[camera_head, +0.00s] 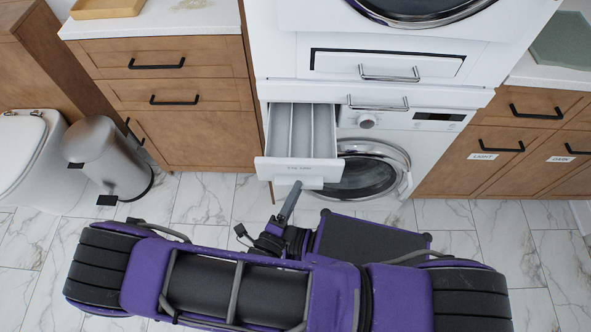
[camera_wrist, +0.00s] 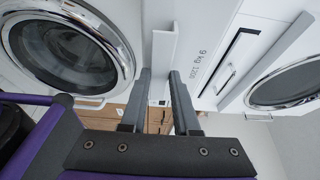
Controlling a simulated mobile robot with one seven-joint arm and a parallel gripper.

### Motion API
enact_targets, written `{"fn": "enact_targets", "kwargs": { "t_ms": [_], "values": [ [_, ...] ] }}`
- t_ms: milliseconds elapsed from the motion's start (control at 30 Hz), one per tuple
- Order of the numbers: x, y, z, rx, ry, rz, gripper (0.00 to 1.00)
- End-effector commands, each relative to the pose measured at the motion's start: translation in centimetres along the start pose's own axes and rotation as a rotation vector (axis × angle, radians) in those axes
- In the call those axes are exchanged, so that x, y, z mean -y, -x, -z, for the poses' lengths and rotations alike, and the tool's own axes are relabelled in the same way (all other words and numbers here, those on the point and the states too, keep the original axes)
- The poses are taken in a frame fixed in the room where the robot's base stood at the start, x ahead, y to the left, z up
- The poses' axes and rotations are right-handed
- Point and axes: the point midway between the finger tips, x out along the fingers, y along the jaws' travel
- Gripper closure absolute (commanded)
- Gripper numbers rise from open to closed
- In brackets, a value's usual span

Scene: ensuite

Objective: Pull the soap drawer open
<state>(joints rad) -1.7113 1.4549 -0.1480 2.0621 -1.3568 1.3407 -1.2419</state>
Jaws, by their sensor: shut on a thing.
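The white soap drawer (camera_head: 298,171) of the lower washing machine (camera_head: 395,135) is pulled out in the head view, and its divided compartments show from above. My gripper (camera_head: 296,187) reaches up to the lower edge of the drawer front from below. In the wrist view, the two dark fingers of my gripper (camera_wrist: 160,73) point at a white panel edge that looks like the drawer front (camera_wrist: 163,48). The fingers are shut on the drawer's front edge or grip; the exact contact is partly hidden.
The round washer door (camera_head: 362,172) is beside the drawer, to its right. Wooden cabinets (camera_head: 170,75) stand to the left and more (camera_head: 515,140) to the right. A grey bin (camera_head: 100,150) and a toilet (camera_head: 25,150) stand at left. The marble floor (camera_head: 205,195) is clear near the cabinets.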

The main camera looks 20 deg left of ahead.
Motion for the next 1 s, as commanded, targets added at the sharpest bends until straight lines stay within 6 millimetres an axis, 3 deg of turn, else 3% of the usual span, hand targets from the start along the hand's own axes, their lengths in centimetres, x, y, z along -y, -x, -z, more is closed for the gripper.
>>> {"fn": "enact_targets", "kwargs": {
  "t_ms": [200, 567, 600, 700, 1000],
  "values": [
    [-0.5, 1.7, 0.8, -0.002, 0.006, -0.014, 1.00],
    [-0.6, 1.9, 0.8, -0.001, 0.006, -0.015, 1.00],
    [-0.6, 1.9, 0.8, -0.001, 0.006, -0.014, 0.64],
    [-0.5, 1.9, 0.8, -0.001, 0.004, -0.012, 0.45],
    [-0.2, 1.8, 0.7, -0.001, 0.002, -0.006, 0.45]
  ]
}}
